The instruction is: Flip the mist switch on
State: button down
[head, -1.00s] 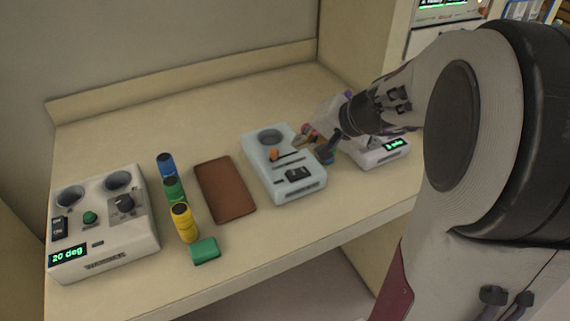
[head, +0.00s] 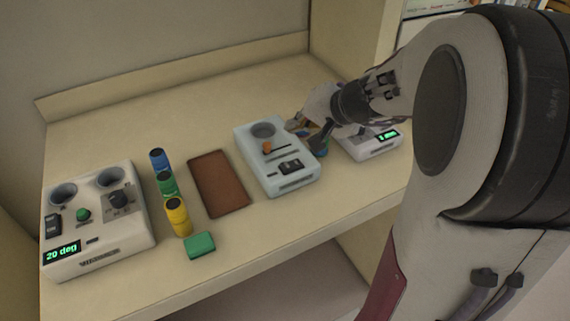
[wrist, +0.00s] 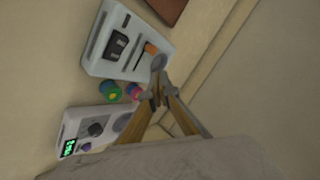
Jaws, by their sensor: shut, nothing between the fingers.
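A pale blue-grey device (head: 277,178) stands in the middle of the bench. It has a black rocker switch (head: 290,166), an orange-tipped slider lever (head: 267,147) and a round well; I cannot read which control is labelled mist. In the wrist view its rocker switch (wrist: 116,44) and orange lever (wrist: 150,48) are clear of my fingers. My gripper (head: 296,125) is shut and empty, above the bench by the device's back right corner. In the wrist view the fingertips (wrist: 154,97) meet near the round well, with no visible contact.
A white device (head: 98,232) reading "20 deg" is at left, with another rocker switch (head: 53,226). Small coloured caps (wrist: 112,92) and a right-hand white device (head: 372,149) flank my gripper.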

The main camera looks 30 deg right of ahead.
aim_at(288, 166)
jog(key=shift+a+f, duration=0.2)
jog(key=shift+f, duration=1.15)
jog(key=shift+a+f, duration=0.25)
jog(key=shift+f, duration=1.1)
jog(key=shift+a+f, duration=0.2)
jog(key=shift+f, duration=1.15)
jog(key=shift+a+f, duration=0.15)
jog(key=shift+f, duration=0.65)
jog(key=shift+r, duration=0.2)
jog(key=shift+r, duration=0.6)
jog(key=shift+d+r, duration=0.1)
jog(key=shift+d, duration=0.1)
jog(key=shift+d+r, duration=0.2)
jog(key=shift+r, duration=0.95)
jog(key=shift+d+r, duration=0.15)
jog(key=shift+r, duration=1.1)
